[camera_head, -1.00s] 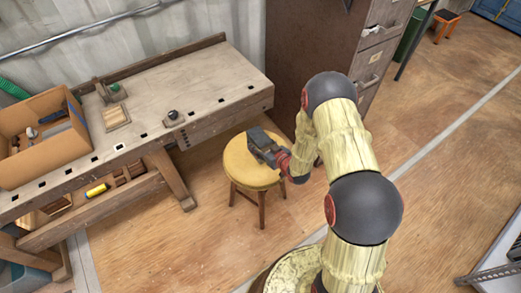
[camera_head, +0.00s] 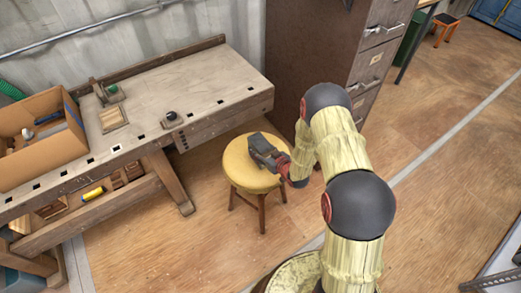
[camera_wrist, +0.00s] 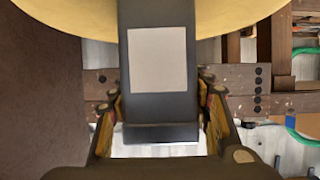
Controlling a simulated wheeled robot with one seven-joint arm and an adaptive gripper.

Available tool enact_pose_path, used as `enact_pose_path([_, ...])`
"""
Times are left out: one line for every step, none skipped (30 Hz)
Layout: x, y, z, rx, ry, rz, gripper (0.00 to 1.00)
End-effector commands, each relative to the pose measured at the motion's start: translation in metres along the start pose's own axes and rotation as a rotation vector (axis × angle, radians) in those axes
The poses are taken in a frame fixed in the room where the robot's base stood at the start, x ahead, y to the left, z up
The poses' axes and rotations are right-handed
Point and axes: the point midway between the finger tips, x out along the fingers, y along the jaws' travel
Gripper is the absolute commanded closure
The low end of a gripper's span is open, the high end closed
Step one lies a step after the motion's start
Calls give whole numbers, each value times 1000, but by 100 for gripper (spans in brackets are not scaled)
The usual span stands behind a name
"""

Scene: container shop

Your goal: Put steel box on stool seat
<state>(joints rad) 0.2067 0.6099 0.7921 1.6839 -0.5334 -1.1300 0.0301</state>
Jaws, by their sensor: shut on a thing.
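The steel box (camera_head: 263,150) is a dark grey block over the right part of the round yellow stool seat (camera_head: 236,165). In the wrist view the box (camera_wrist: 158,112) shows a pale square label and stands between my fingers. My gripper (camera_head: 279,162) is shut on it, with one finger on each side in the wrist view (camera_wrist: 160,120). The seat's edge (camera_wrist: 238,14) also shows at the top of the wrist view, beyond the box. I cannot tell whether the box touches the seat.
A wooden workbench (camera_head: 190,92) stands left of the stool, with a cardboard box (camera_head: 45,158) of tools on it. A tall brown drawer cabinet (camera_head: 310,55) stands behind the stool. The wooden floor (camera_head: 445,130) to the right is largely open.

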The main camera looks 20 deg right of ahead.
Motion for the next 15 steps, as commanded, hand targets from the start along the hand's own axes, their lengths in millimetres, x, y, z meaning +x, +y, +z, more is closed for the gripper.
enact_pose_path([0, 0, 1, 0, 0, 0, 50])
enact_pose_path([0, 0, 1, 0, -1, 0, 49])
enact_pose_path([0, 0, 1, 0, -1, 0, 46])
enact_pose_path([0, 0, 1, 0, -1, 0, 45])
enact_pose_path([0, 0, 1, 0, -1, 0, 43])
enact_pose_path([0, 0, 1, 0, -1, 0, 41])
enact_pose_path([0, 0, 1, 0, -1, 0, 39])
enact_pose_path([0, 0, 1, 0, -1, 0, 37])
enact_pose_path([0, 0, 1, 0, -1, 0, 35])
enact_pose_path([0, 0, 1, 0, -1, 0, 33])
enact_pose_path([0, 0, 1, 0, -1, 0, 33])
enact_pose_path([0, 0, 1, 0, -1, 0, 33])
enact_pose_path([0, 0, 1, 0, -1, 0, 33])
enact_pose_path([0, 0, 1, 0, -1, 0, 33])
enact_pose_path([0, 0, 1, 0, -1, 0, 33])
